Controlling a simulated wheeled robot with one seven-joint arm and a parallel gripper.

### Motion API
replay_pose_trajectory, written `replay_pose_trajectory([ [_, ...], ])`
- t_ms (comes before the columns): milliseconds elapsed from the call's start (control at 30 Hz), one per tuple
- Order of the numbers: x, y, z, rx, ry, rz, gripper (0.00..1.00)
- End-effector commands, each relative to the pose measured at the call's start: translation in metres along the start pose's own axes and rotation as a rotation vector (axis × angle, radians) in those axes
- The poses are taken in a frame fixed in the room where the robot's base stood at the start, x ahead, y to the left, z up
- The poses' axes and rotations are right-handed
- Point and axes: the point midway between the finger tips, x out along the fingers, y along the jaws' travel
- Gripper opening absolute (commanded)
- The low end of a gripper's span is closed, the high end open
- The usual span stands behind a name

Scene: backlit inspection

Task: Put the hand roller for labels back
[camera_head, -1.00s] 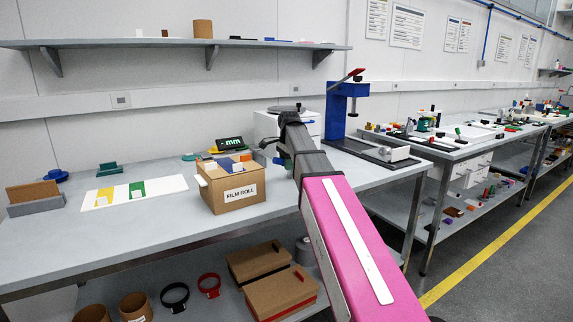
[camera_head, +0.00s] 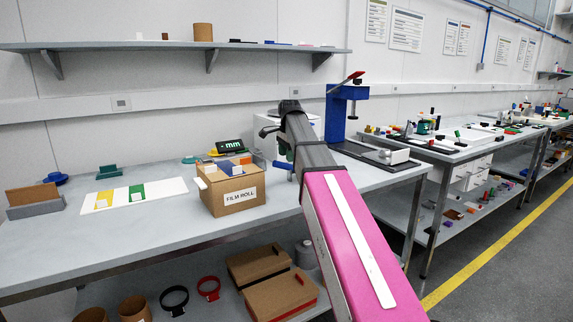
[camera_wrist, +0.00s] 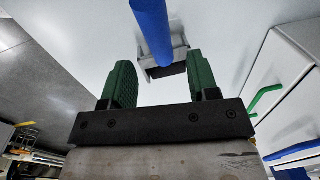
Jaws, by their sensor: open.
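In the wrist view, a tool with a thick blue handle (camera_wrist: 152,28) and a grey bracket over a dark part shows just beyond and between my fingertips; it looks like the hand roller. My gripper (camera_wrist: 160,70) is open, its two green pads apart with a visible gap on each side of the tool. I cannot tell how far past the tips it lies. In the head view, my arm hides most of the gripper, and a small blue piece (camera_head: 283,165) shows beside it above the bench, perhaps the same handle.
A cardboard box marked FILM ROLL (camera_head: 232,189) stands left of my arm on the grey bench (camera_head: 120,235). A blue press (camera_head: 340,112) stands to the right. White drawers (camera_head: 270,128) are behind my arm. A white board (camera_head: 165,190) lies at left.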

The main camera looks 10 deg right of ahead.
Motion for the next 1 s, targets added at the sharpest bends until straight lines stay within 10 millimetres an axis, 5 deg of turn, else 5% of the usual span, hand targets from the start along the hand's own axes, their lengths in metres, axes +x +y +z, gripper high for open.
replay_pose_trajectory([
  [400,-0.06,-0.001,0.0,0.0,0.0,-0.001,0.55],
  [1000,-0.066,0.0,0.0,0.0,0.0,0.0,0.55],
])
